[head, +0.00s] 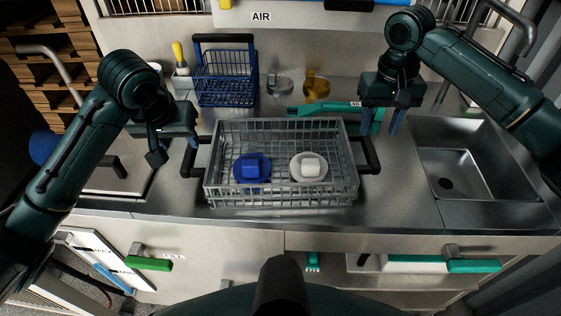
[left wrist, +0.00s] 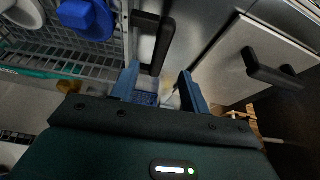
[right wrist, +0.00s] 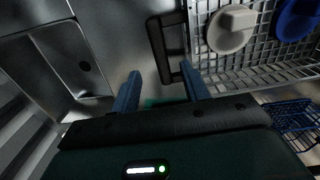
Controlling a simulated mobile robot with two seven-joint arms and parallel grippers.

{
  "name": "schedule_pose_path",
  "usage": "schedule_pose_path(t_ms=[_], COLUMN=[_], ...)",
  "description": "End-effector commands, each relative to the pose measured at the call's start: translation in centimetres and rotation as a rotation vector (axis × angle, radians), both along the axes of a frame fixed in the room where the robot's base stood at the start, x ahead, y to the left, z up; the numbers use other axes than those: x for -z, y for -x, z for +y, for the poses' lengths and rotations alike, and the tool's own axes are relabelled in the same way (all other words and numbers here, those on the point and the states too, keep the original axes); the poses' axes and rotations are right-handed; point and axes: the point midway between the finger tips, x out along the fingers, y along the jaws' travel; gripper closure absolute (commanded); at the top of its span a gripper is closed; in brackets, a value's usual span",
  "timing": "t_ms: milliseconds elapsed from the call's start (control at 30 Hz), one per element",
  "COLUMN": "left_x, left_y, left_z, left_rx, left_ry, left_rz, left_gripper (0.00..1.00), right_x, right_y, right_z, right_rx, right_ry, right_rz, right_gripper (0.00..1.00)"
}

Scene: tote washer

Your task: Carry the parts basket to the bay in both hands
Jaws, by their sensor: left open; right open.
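The parts basket (head: 282,196) is a grey wire basket standing level on the steel counter, with a black handle at each end. A blue part (head: 252,167) and a white part (head: 308,167) lie in it. My left gripper (head: 185,135) is open above and behind the left handle (head: 193,160); in the left wrist view this handle (left wrist: 165,45) shows just beyond the open fingers (left wrist: 160,85). My right gripper (head: 380,122) is open above and behind the right handle (head: 374,160). In the right wrist view that handle (right wrist: 158,45) lies ahead of the fingers (right wrist: 158,88). Neither gripper touches the basket visibly. I cannot tell which place is the bay.
A blue wire basket (head: 226,90) stands behind the parts basket, beside a yellow-handled tool (head: 179,56). A yellow fitting (head: 315,86) and a green bar (head: 310,111) are at the back. A sink (head: 462,172) is on the right. The counter's front strip is clear.

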Motion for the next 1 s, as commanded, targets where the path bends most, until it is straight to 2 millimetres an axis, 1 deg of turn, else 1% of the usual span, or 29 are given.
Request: schedule_pose_path(t_ms=[33,300,400,500,600,700,1000], left_x=[1.1,6.0,7.5,8.6,9.4,9.8,9.9], left_y=[-0.3,-2.4,-3.0,-3.5,-3.9,-4.0,-4.1], left_z=[0.1,0.1,0.1,0.1,0.1,0.1,0.1], left_rx=[-0.003,-0.001,0.000,0.000,0.000,0.001,0.001], left_ry=[-0.001,0.000,-0.001,0.000,0.000,0.001,0.001], left_rz=[0.006,0.005,0.004,0.003,0.002,0.001,0.000], left_gripper=[0.55,0.55,0.55,0.55,0.55,0.55,0.55], right_x=[1.1,6.4,8.1,9.3,10.2,10.6,10.8], right_y=[0.1,0.1,0.1,0.0,0.0,0.0,0.0], right_z=[-0.1,0.0,0.0,0.0,0.0,0.0,0.0], right_rx=[0.001,0.000,0.000,-0.001,0.000,-0.001,-0.001], right_ry=[0.001,0.001,0.001,0.000,0.000,-0.001,-0.001], right_rz=[0.003,0.004,0.002,0.002,0.002,0.000,0.000], right_gripper=[0.55,0.55,0.55,0.55,0.55,0.55,0.55])
